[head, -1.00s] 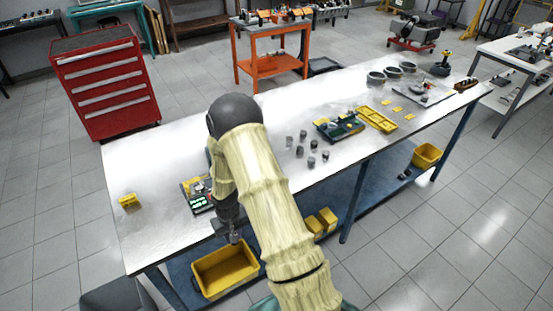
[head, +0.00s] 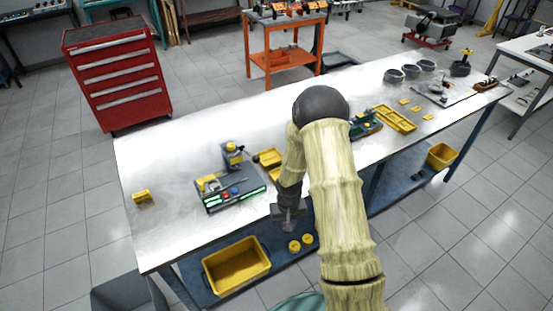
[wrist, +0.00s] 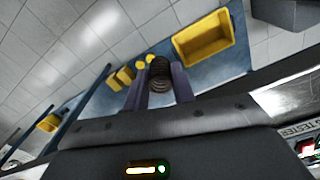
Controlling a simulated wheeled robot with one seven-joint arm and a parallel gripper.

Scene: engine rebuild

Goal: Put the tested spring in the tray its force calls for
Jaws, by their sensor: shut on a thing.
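My gripper (wrist: 158,92) is shut on a dark coiled spring (wrist: 159,76), which stands between its two fingers in the wrist view. In the head view my gripper (head: 289,222) hangs just off the table's front edge, and the spring cannot be made out there. The spring tester (head: 232,192), with a green-lit display, is on the table to its left; its corner, lettered "TESTER", shows in the wrist view (wrist: 300,137). A small yellow tray (head: 268,157) lies behind the tester's right side. Another yellow tray (head: 275,174) is partly hidden by my arm. No tray labels can be read.
A yellow bin (head: 237,266) is on the blue lower shelf, with two small yellow round things (head: 300,244) to its right. A divided yellow tray (head: 394,119) lies farther right on the table (head: 165,165). The table's left part is mostly clear.

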